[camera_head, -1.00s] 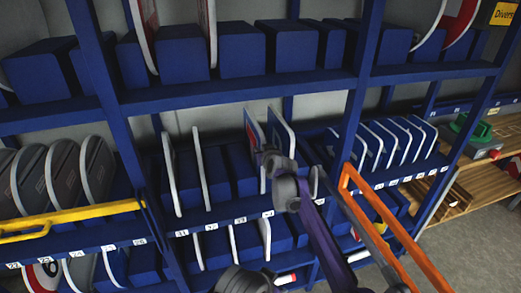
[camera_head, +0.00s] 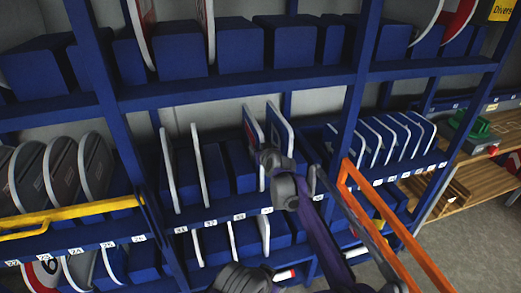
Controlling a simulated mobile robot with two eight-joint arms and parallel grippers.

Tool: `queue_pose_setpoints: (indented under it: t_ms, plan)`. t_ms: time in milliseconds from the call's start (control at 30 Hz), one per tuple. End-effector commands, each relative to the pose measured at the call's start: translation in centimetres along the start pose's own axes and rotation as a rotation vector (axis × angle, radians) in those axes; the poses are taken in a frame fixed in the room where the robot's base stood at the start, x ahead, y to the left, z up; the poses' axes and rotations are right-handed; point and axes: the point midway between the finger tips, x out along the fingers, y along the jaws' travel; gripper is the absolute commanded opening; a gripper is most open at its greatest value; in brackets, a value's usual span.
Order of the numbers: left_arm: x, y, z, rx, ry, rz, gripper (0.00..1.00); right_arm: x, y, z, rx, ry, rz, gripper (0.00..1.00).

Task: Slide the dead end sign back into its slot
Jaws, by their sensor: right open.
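Two thin panel signs stand on edge side by side in the middle shelf bay. The left one (camera_head: 252,127) shows a sliver of blue and red face and may be the dead end sign; its face is too edge-on to be sure. The right one (camera_head: 281,129) has a pale edge and a bluish face. My right gripper (camera_head: 263,158) is open at the lower part of these two signs, in front of the blue slot blocks. I cannot tell whether it touches either one. The gripper and wrist hide the signs' lower ends.
Blue shelving (camera_head: 230,88) with uprights surrounds the bay. More signs (camera_head: 395,140) stand in slots to the right, and round grey signs (camera_head: 60,170) to the left. A yellow bar (camera_head: 75,213) and an orange frame (camera_head: 400,230) stand out in front. A wooden bench (camera_head: 470,160) is at right.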

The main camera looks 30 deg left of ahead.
Motion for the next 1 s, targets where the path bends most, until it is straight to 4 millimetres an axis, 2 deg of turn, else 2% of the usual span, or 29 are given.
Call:
queue_pose_setpoints:
  t_ms: [167, 500, 700, 1000]
  plan:
    - [0.3, 0.0, 0.6, 0.0, -0.007, 0.0, 0.55, -1.3, 0.0, 0.1, 0.002, -0.001, 0.0, 0.55]
    - [1.3, 0.0, 2.2, 0.0, -0.024, 0.0, 0.55, -7.0, 0.0, 0.2, 0.002, 0.0, 0.001, 0.55]
    - [1.6, 0.0, 2.6, 0.0, -0.028, 0.0, 0.55, -9.7, 0.0, 0.0, 0.001, 0.001, 0.001, 0.55]
    - [1.6, 0.0, 2.7, 0.0, -0.029, 0.0, 0.55, -10.8, 0.0, -0.1, 0.0, 0.002, 0.001, 0.55]
